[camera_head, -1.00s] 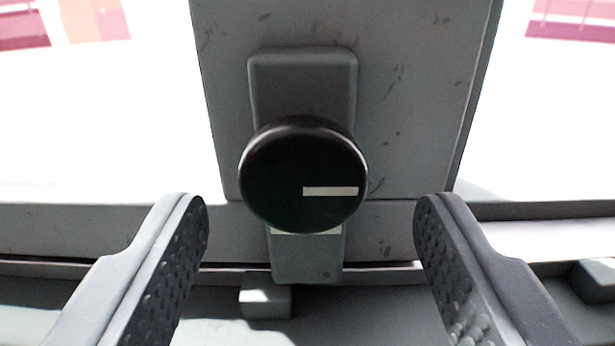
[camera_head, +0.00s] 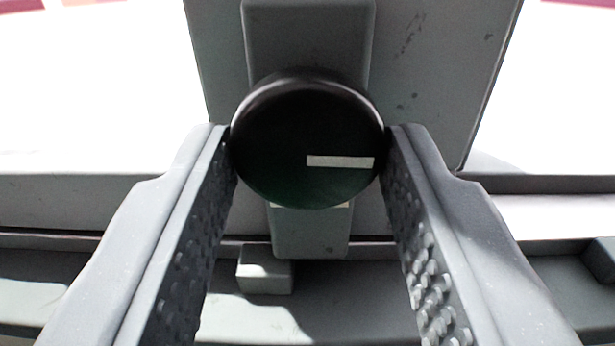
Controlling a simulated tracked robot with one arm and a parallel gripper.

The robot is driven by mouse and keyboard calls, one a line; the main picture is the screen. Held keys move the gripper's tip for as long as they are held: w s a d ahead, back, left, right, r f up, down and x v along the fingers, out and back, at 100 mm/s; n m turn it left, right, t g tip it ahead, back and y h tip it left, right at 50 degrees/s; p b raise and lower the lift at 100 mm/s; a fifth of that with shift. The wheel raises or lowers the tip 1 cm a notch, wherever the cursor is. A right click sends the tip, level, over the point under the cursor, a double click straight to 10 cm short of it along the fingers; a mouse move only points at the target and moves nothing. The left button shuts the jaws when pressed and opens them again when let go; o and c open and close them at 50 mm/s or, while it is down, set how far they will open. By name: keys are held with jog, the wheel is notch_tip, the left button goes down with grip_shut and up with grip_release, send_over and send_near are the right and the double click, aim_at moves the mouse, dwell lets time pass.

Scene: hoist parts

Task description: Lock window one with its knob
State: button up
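The knob (camera_head: 300,130) is a round black disc with a white line that runs from near its centre to the right, close to horizontal. It sits on a grey latch plate (camera_head: 310,40) fixed to the grey window post (camera_head: 440,80). My gripper (camera_head: 308,140) has one finger on each side of the knob. Both fingertips reach the knob's left and right edges and appear to touch it. The knob's shaft and the contact behind its rim are hidden.
A grey horizontal sill (camera_head: 90,200) runs behind the fingers. A small grey block (camera_head: 265,275) stands below the latch plate, and another block (camera_head: 602,258) is at the right edge. Bright window openings (camera_head: 100,90) lie on both sides of the post.

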jog(key=shift+a+m, duration=0.1)
jog(key=shift+m, duration=0.7)
jog(key=m+p, duration=0.3)
jog(key=m, duration=0.3)
jog(key=shift+a+r, duration=0.1)
jog(key=shift+a, duration=0.05)
jog(key=m+p, duration=0.2)
jog(key=m, duration=0.2)
jog(key=m+p, duration=0.2)
jog(key=m, duration=0.1)
jog(key=shift+m+p, duration=0.3)
jog(key=shift+m, duration=0.1)
jog(key=shift+m+p, duration=0.7)
jog(key=shift+m, duration=0.5)
jog(key=shift+f+m+h, duration=0.2)
jog(key=shift+m+h, duration=0.1)
